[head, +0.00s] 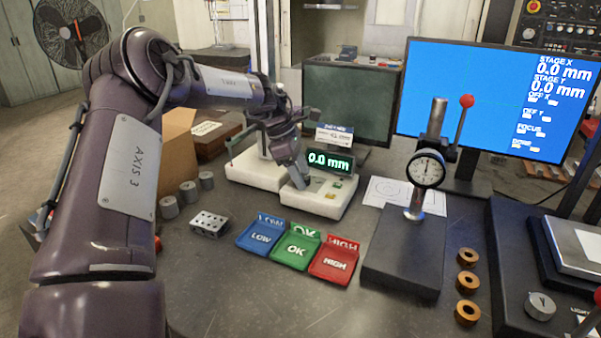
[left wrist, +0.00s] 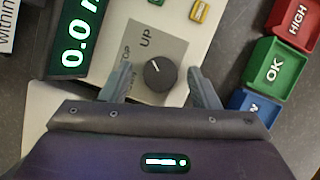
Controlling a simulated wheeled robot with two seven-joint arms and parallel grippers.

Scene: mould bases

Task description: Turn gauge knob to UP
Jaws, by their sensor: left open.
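The dark round gauge knob (left wrist: 159,74) sits on a grey plate in the left wrist view. The knob's white mark points to the upper left, roughly between the labels. My left gripper (left wrist: 162,86) is open, with one finger on each side of the knob and gaps visible. In the head view my left gripper (head: 298,178) is over the white gauge unit (head: 322,207) and hides the knob. The display (head: 330,161) reads 0.0 mm. My right gripper is not in view.
Blue LOW (head: 260,238), green OK (head: 296,251) and red HIGH (head: 334,264) trays lie in front of the unit. A dial gauge stand (head: 402,255) is to the right. Grey cylinders (head: 187,191) and a block with holes (head: 209,223) lie to the left.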

